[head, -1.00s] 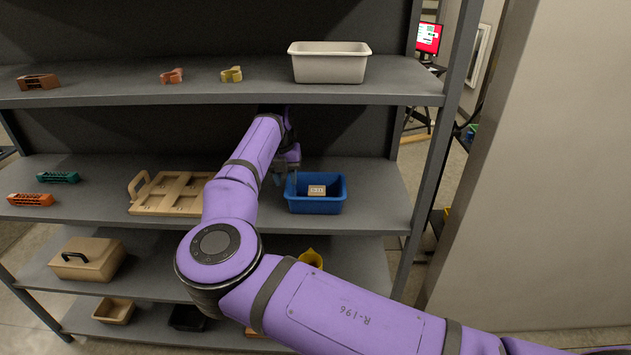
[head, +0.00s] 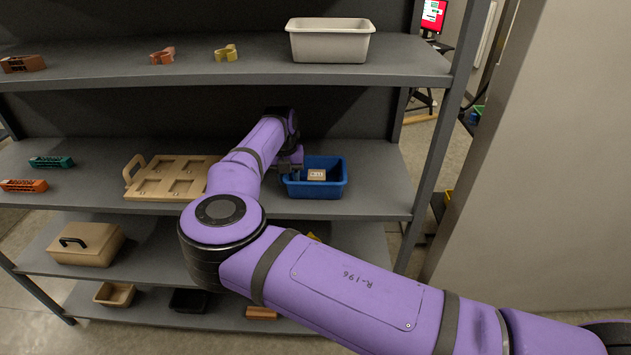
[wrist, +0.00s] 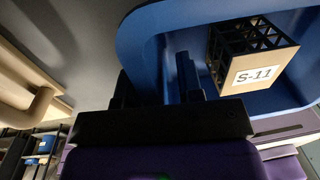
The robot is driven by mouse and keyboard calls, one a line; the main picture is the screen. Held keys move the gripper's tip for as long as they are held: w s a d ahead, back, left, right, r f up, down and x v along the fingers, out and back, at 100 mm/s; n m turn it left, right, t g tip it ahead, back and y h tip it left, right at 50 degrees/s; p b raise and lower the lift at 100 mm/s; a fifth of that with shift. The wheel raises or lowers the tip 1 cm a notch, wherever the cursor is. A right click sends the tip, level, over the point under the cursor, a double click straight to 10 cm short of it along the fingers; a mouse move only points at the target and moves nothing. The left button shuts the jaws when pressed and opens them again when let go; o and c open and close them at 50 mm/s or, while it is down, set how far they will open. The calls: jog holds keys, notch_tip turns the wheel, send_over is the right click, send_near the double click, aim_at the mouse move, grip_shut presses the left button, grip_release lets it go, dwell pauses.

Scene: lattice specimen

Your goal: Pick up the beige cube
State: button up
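The beige cube (head: 316,175) sits inside the blue bin (head: 322,192) on the middle shelf. In the wrist view the cube (wrist: 248,58) has dark open-lattice sides and a white label reading S-11. The blue bin (wrist: 140,32) fills the right part of that view. The cube lies to the right of both fingers. In the head view my gripper (head: 290,172) is at the bin's left side, its fingers partly hidden.
A tan slotted tray (head: 165,178) with a handle lies left of the bin. A white bin (head: 330,45) stands on the upper shelf (head: 200,72), above my arm. A shelf post (head: 437,135) rises to the right. A lidded box (head: 85,248) is on the shelf below.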

grip_shut()
jog(key=shift+r, duration=0.1)
